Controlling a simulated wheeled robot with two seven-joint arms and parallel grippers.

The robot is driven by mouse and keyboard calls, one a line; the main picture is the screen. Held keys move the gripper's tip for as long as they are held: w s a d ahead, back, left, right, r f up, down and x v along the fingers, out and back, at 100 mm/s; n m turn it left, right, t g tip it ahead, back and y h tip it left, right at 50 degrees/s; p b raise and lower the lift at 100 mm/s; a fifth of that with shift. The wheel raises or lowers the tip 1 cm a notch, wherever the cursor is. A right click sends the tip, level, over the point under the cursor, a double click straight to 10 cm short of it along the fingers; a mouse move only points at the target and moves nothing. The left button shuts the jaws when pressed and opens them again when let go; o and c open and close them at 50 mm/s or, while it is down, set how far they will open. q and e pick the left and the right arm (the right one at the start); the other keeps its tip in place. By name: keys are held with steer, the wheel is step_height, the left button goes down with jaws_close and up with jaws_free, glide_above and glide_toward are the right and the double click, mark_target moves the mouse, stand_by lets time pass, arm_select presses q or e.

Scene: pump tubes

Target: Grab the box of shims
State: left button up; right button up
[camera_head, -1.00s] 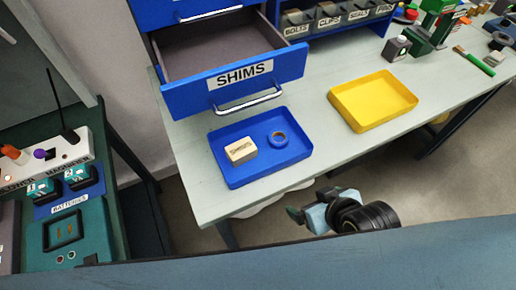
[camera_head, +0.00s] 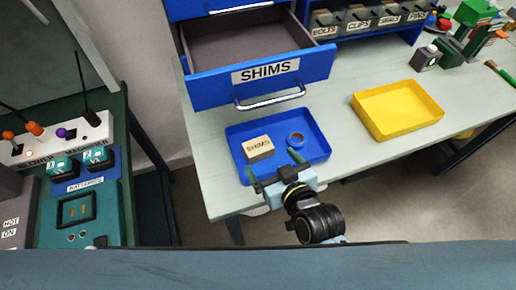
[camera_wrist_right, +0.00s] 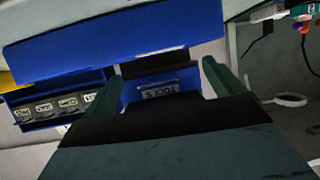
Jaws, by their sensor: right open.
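The box of shims (camera_head: 260,148) is a small tan block with "SHIMS" on it. It lies in the left part of the blue tray (camera_head: 318,153) on the bench, in the head view. My right gripper (camera_head: 276,169) is open, with its two fingers apart at the tray's near edge, just in front of the box. Nothing shows between the fingers. The right wrist view also shows the open gripper (camera_wrist_right: 165,88); I cannot make out the box there. My left gripper is not in view.
The open SHIMS drawer (camera_head: 265,72) juts out behind the tray. A yellow tray (camera_head: 398,110) stands to the right. Bare bench (camera_head: 345,140) lies between the trays.

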mark_target(261, 152)
steer(key=x, duration=0.3)
steer(key=b+x, duration=0.1)
steer(key=x, duration=0.2)
steer(key=shift+f, duration=0.45)
steer(key=c, duration=1.1)
